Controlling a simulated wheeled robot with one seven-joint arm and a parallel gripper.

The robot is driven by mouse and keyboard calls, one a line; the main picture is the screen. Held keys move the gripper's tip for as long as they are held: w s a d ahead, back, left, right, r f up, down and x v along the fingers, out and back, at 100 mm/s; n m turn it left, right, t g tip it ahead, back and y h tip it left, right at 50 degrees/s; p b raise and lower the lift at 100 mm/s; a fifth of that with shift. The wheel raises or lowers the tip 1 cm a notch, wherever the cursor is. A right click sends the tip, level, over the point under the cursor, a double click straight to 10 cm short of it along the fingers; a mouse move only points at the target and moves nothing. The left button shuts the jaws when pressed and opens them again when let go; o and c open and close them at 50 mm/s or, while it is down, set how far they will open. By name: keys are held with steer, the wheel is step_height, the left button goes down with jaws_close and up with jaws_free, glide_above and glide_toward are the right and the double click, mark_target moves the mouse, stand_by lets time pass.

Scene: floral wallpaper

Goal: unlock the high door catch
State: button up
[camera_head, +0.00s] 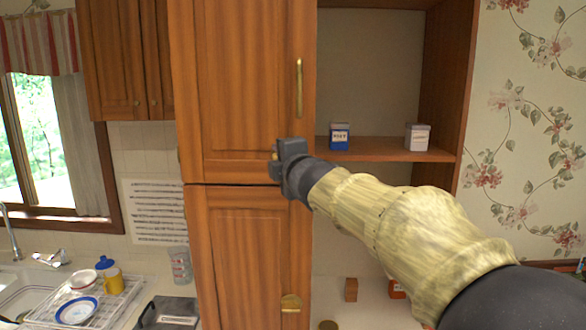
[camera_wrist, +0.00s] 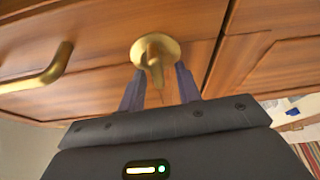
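The high door catch (camera_wrist: 155,48) is a round brass plate with a short turn piece sticking out of it, on the upper wooden door (camera_head: 240,70). In the head view my gripper (camera_head: 277,163) hides nearly all of it at the door's lower right. In the wrist view my gripper (camera_wrist: 160,72) is open, with one dark finger on each side of the turn piece. Gaps show between the fingers and the brass. I cannot tell how deep the fingertips reach. A brass bar handle (camera_wrist: 38,70) is to the left in the wrist view and above my gripper in the head view (camera_head: 299,88).
A lower door (camera_head: 245,245) carries a second round brass catch (camera_head: 291,303). Open shelves to the right hold a blue box (camera_head: 339,136) and a white box (camera_head: 417,137). A sink and dish rack (camera_head: 100,310) are at the lower left.

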steer(key=p+v, duration=0.1)
steer(key=v, duration=1.6)
steer(key=shift+p, duration=0.4)
steer(key=shift+d, duration=0.1)
steer(key=w+d+f+m+g+h+b, duration=0.1)
steer(key=d+f+m+g+h, duration=0.4)
steer(key=f, duration=0.6)
steer(key=d+f+m+b, duration=0.1)
steer(key=d+f+m, duration=0.2)
steer(key=f+m, duration=0.55)
steer(key=s+d+f+m+g, duration=0.2)
steer(key=s+f+m+g, duration=0.1)
steer(key=f, duration=0.5)
steer(key=s+d+f+m+g+h+b, duration=0.1)
steer(key=s+f+m+g, duration=0.2)
steer(key=s+f, duration=0.3)
steer(key=s+d+f+m+g, duration=0.2)
steer(key=s+f+m, duration=0.2)
steer(key=f, duration=0.6)
steer(key=shift+s+d+f+g+h+b, duration=0.2)
steer(key=shift+s+d+g+h+b, duration=0.1)
steer(key=shift+d+g, duration=0.1)
steer(key=shift+w, duration=0.1)
